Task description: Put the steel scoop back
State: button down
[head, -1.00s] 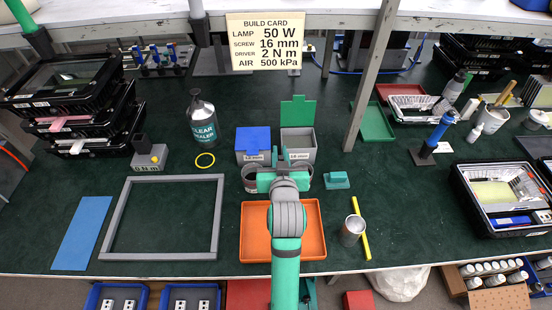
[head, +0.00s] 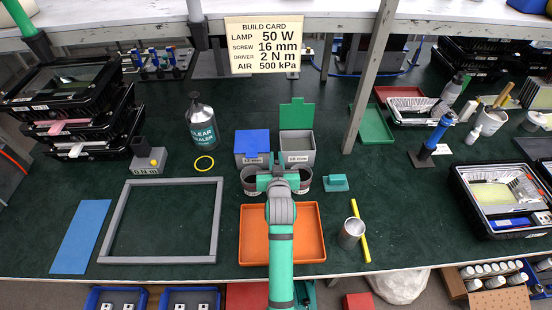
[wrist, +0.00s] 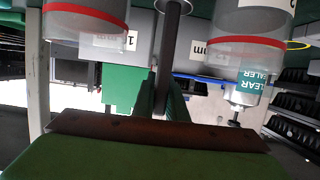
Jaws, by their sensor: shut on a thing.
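My gripper (head: 279,177) is between two clear cups in front of the small-parts bins. In the wrist view (wrist: 165,100) its fingers are shut on a thin dark grey bar with a round end, which looks like the steel scoop (wrist: 170,45). The scoop itself is hidden or too small to tell in the head view. The left cup (head: 250,181) and right cup (head: 304,179) stand either side of my gripper; in the wrist view they show red bands. I cannot tell whether the scoop touches anything.
Behind stand a bin with a shut blue lid (head: 252,139) and a grey bin (head: 298,150) with its green lid raised. An orange tray (head: 312,232) lies under my arm. A metal can (head: 351,233) and yellow rod (head: 360,232) are right; a grey frame (head: 217,220) is left.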

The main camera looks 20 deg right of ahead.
jog(key=shift+f, duration=0.15)
jog(key=c, duration=1.8)
grip_release()
jog(key=shift+o, duration=0.2)
